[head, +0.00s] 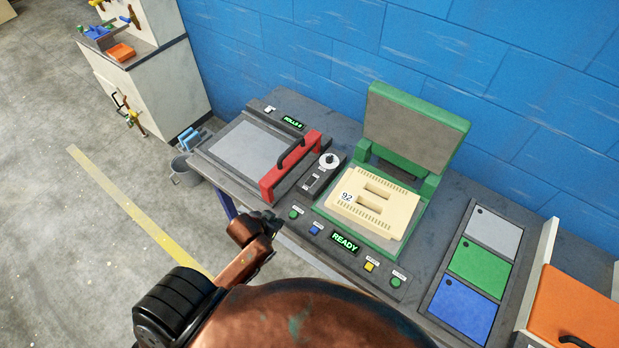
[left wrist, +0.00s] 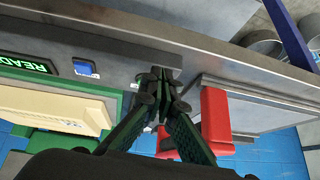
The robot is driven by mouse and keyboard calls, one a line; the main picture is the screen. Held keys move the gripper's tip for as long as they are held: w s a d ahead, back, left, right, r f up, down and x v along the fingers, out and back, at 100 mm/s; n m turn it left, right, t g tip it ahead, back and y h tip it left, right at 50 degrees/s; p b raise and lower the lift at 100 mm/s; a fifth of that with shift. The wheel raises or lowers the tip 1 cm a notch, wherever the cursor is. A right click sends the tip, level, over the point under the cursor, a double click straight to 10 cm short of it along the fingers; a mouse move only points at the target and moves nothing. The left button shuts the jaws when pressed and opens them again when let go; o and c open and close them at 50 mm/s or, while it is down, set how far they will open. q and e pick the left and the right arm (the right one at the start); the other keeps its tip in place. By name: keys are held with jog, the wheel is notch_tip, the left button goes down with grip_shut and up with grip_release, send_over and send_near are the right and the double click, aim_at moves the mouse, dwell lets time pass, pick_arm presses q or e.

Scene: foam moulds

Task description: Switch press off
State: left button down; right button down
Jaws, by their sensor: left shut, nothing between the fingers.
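The green press (head: 410,130) stands open, its lid raised at the back, with a cream mould (head: 372,200) marked 92 in it. Its display (head: 345,243) reads READY in green. Along the front are a green button (head: 295,214), a blue button (head: 316,229), a yellow button (head: 369,267) and another green button (head: 396,282); their labels are too small to read. My left gripper (head: 270,222) is at the bench's front edge, left of these buttons. In the left wrist view its fingers (left wrist: 160,78) are shut and empty, beside the blue button (left wrist: 85,68). My right gripper is not in view.
A control panel with a dial (head: 329,160) sits left of the press. Further left is a grey plate unit with a red handle bar (head: 290,165). Grey, green and blue panels (head: 480,260) and an orange-lidded box (head: 575,310) lie to the right. A bucket (head: 184,170) stands left.

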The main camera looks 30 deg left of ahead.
pick_arm(q)
jog(key=w+a+r+t+h, duration=0.1)
jog(key=w+r+t, duration=0.2)
jog(key=w+r, duration=0.8)
jog(key=shift+w+t+h, duration=0.3)
jog(key=shift+w, duration=0.8)
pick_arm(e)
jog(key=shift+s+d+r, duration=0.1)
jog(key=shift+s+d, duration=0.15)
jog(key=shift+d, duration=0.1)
pick_arm(q)
jog(key=shift+a+r, duration=0.1)
send_over(309, 183)
notch_tip(309, 183, down, 6)
jog(key=shift+f+b, duration=0.15)
jog(key=shift+b, duration=0.15)
notch_tip(309, 183, down, 2)
jog(key=shift+f, duration=0.25)
jog(key=shift+w+f, duration=0.15)
jog(key=shift+f, duration=0.55)
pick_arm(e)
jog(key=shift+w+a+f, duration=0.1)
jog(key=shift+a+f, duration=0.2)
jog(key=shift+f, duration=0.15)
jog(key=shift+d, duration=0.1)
